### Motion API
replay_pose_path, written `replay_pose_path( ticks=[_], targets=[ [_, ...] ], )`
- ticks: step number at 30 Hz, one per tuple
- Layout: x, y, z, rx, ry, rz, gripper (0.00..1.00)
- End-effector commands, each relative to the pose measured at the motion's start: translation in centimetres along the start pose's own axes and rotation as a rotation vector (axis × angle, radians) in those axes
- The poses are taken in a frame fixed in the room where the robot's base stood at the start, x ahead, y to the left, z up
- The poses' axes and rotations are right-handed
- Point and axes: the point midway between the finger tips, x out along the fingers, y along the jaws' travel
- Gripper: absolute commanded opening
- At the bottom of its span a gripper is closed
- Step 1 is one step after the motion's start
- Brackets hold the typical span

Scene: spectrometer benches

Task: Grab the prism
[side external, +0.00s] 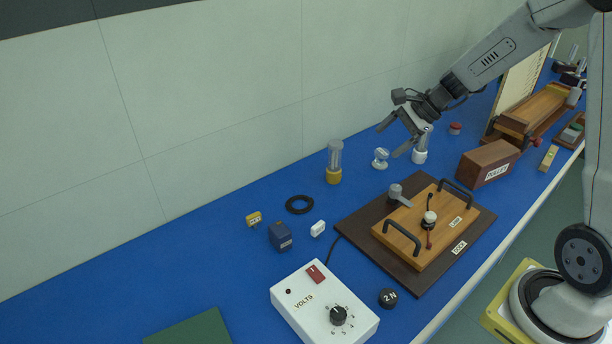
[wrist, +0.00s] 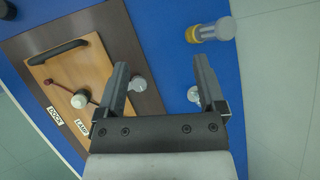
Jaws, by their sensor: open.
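My gripper (side external: 391,141) is open and empty, held above the blue bench near the back wall; its two fingers also show in the wrist view (wrist: 160,66). No piece is clearly recognisable as a prism. A small pale, glassy piece on a round foot (side external: 380,158) stands on the blue top just below my fingers. In the wrist view a pale piece (wrist: 194,94) shows beside the right finger, partly hidden by it. A small white block (side external: 318,228) lies farther left.
A clear cylinder with a yellow base (side external: 334,162) stands left of my gripper. A dark board (side external: 352,222) carries a wooden plate with handles (side external: 405,225) and a grey post (side external: 396,194). A brown PULLEY box (side external: 488,163) stands right.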

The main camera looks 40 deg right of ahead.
Motion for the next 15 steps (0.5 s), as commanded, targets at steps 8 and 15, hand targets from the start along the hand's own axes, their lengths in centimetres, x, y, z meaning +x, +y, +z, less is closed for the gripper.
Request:
replay_pose_path(
  ticks=[8, 15],
  targets=[
    [-2.5, -5.8, -7.6, 0.508, -0.168, -0.272, 0.89],
    [-5.3, -8.6, -13.3, 0.791, -0.306, -0.464, 0.89]
  ],
)
